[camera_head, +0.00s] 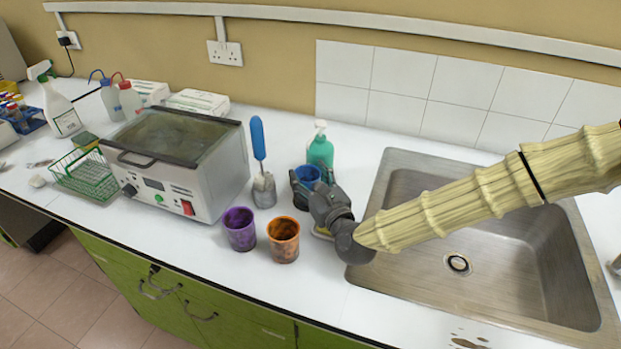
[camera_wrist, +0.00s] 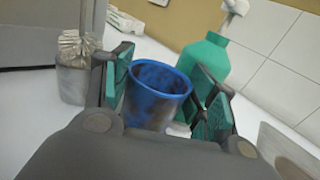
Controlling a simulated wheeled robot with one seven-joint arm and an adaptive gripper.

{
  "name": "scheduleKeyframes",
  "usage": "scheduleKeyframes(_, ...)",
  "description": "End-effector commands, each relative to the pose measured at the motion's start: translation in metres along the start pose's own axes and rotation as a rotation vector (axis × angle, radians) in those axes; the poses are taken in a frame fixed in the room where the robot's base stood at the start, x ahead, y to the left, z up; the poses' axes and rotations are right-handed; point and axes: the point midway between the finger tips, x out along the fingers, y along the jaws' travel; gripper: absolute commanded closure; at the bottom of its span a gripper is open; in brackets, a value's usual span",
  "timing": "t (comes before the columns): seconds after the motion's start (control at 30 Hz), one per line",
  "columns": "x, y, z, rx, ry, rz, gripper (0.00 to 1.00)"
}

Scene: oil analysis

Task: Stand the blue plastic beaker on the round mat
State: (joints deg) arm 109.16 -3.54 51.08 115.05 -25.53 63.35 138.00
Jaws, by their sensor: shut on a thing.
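The blue plastic beaker (camera_head: 307,174) is upright between the fingers of my gripper (camera_head: 305,184), left of the sink. In the wrist view the blue beaker (camera_wrist: 155,98), with dark stains, stands between the two green-padded fingers of my gripper (camera_wrist: 165,88), which is shut on it. I cannot tell whether its base touches the counter. I cannot make out the round mat in either view. A pale-edged thing (camera_head: 322,236) shows partly beneath my gripper, too hidden to identify.
A purple beaker (camera_head: 240,229) and an orange beaker (camera_head: 284,239) stand near the counter's front. A green bottle (camera_head: 320,150) is just behind the blue beaker. A metal pot with a blue-handled brush (camera_head: 264,190) and a water bath (camera_head: 175,165) are left. The sink (camera_head: 470,262) lies right.

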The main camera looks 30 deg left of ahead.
Motion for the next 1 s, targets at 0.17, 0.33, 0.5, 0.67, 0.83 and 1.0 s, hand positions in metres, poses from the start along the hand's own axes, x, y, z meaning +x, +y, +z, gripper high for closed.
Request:
scheduleKeyframes(0.17,0.0,0.0,-0.003,0.001,0.0,0.0,0.3)
scheduleKeyframes(0.33,-0.001,-0.001,-0.003,0.001,0.0,-0.001,0.21)
scheduleKeyframes(0.5,-0.001,-0.001,-0.003,0.001,0.0,-0.001,0.21)
scheduleKeyframes(0.67,-0.001,-0.001,0.003,-0.001,0.0,-0.001,0.21)
scheduleKeyframes(0.83,-0.02,-0.002,-0.001,0.003,0.001,-0.003,0.21)
scheduleKeyframes(1.0,-0.047,-0.002,-0.001,0.003,0.001,-0.002,0.21)
